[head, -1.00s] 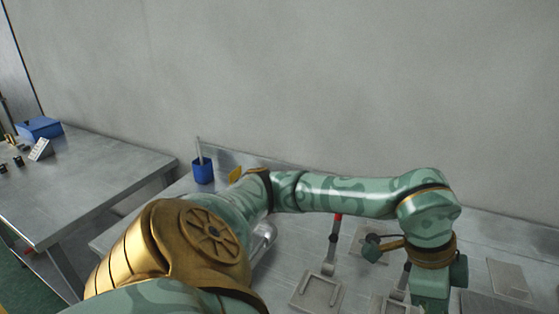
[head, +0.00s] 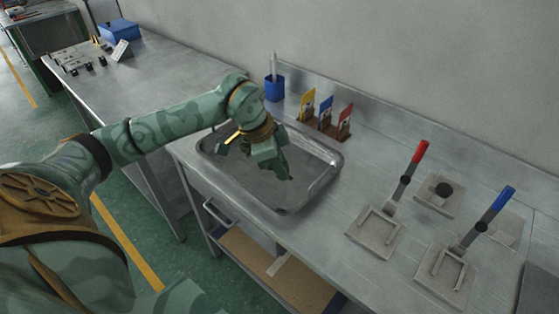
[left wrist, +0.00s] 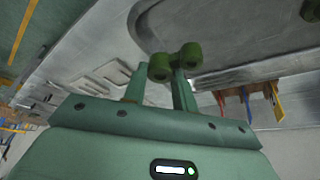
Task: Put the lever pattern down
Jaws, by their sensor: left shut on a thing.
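My left gripper (head: 276,165) is shut on a small dark green piece, the lever pattern (left wrist: 176,62), which has rounded ends. In the left wrist view, the piece sits between the fingertips (left wrist: 160,85). In the head view, the gripper points down over the grey metal tray (head: 328,185); the pattern is hard to tell from the green fingers there. The tray also shows in the left wrist view (left wrist: 235,30). I cannot tell whether the pattern touches the tray floor. My right gripper is not in view.
Behind the tray stand a blue cup (head: 274,90) and a wooden rack (head: 322,131) with yellow, blue and red tags. To the right are a red-handled clamp (head: 375,232) and a blue-handled clamp (head: 444,275). A second metal table (head: 160,78) stands at the left.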

